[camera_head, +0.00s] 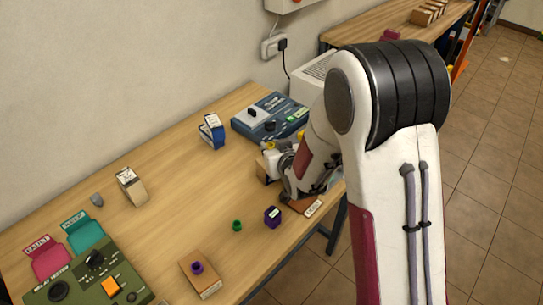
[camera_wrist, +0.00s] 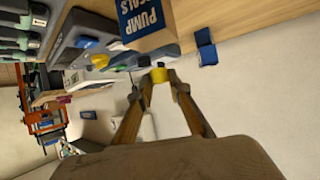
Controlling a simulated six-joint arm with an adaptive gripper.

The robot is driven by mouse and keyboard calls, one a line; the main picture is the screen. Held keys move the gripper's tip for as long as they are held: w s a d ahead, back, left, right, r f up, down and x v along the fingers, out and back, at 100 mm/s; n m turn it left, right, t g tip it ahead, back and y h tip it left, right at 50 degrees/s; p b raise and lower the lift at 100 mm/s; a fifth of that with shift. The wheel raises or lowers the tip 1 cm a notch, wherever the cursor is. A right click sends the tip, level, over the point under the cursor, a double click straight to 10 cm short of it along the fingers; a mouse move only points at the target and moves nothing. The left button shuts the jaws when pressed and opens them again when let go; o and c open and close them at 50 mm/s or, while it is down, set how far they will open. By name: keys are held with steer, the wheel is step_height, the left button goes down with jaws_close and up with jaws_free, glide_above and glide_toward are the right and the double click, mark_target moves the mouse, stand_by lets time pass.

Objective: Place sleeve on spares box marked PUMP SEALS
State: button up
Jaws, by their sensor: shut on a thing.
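My gripper (camera_wrist: 160,80) is shut on a small yellow sleeve (camera_wrist: 160,75), held between its fingertips in the wrist view. The spares box marked PUMP SEALS (camera_wrist: 150,39) is close by, with its blue label and brown cardboard side at the top of that view. The sleeve appears apart from the box; the exact gap is hard to tell. In the head view, a cardboard box (camera_head: 267,166) shows beside my gripper, partly hidden by it. My arm hides the fingertips there.
A blue-and-grey device (camera_head: 262,115) stands behind my gripper. A blue stand (camera_head: 211,131) is to its left. A purple sleeve (camera_head: 198,268) sits on a front box (camera_head: 208,284). A green sleeve (camera_head: 237,225) and purple block (camera_head: 272,216) are nearby.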

steer(key=shift+f, duration=1.85)
steer(key=shift+f, duration=0.1)
steer(key=o, duration=0.7)
steer(key=shift+c, duration=0.2)
steer(key=shift+r, duration=0.2)
steer(key=v, duration=0.7)
steer(key=shift+s, duration=0.2)
steer(key=shift+r, duration=0.1)
